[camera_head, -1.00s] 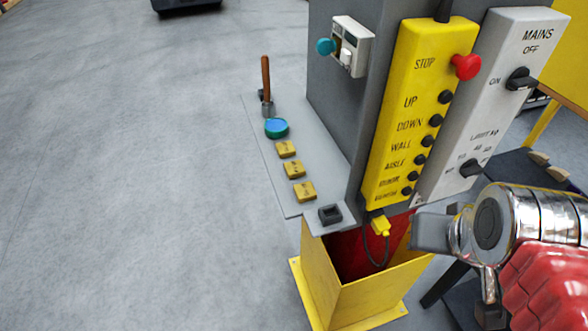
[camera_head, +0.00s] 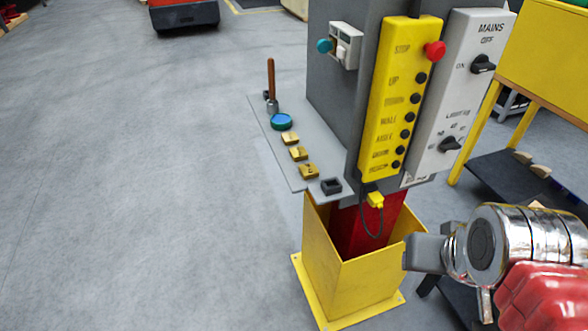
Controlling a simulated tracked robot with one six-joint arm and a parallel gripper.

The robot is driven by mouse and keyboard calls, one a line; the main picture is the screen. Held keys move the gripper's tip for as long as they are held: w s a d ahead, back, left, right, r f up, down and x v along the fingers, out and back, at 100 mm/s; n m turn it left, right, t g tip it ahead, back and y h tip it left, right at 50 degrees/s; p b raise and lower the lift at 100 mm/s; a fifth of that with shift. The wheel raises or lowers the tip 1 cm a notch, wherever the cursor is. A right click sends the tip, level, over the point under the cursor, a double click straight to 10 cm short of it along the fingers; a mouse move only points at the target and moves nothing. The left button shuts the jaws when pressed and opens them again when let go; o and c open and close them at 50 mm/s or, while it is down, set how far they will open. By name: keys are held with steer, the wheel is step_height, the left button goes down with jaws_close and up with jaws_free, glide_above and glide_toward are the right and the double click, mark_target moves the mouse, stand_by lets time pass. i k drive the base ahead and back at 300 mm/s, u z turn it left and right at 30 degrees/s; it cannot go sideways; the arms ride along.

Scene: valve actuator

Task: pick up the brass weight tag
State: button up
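Three small brass tags lie in a row on a grey shelf (camera_head: 262,118): a far one (camera_head: 290,138), a middle one (camera_head: 298,153) and a near one (camera_head: 309,171). Their markings are too small to read, so I cannot tell which is the weight tag. My gripper (camera_head: 420,252) is at the lower right, in front of the yellow bin and apart from the tags. Its grey end points left. I cannot make out two separate fingers or whether they are open. Nothing is visibly held.
The shelf also bears a blue-green round dish (camera_head: 281,121), a wooden-handled tool (camera_head: 271,85) and a black square holder (camera_head: 331,186). A yellow button panel (camera_head: 392,110) and grey mains box (camera_head: 462,95) stand right of it. A yellow bin (camera_head: 335,280) is below. Floor at left is clear.

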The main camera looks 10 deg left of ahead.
mark_target(299, 153)
steer(key=k, duration=0.75)
steer(key=u, duration=0.45)
steer(key=i, duration=0.7)
steer(key=u, duration=0.8)
steer(key=i, duration=0.6)
steer(key=u, duration=0.75)
steer(key=i, duration=0.7)
steer(key=u, duration=0.35)
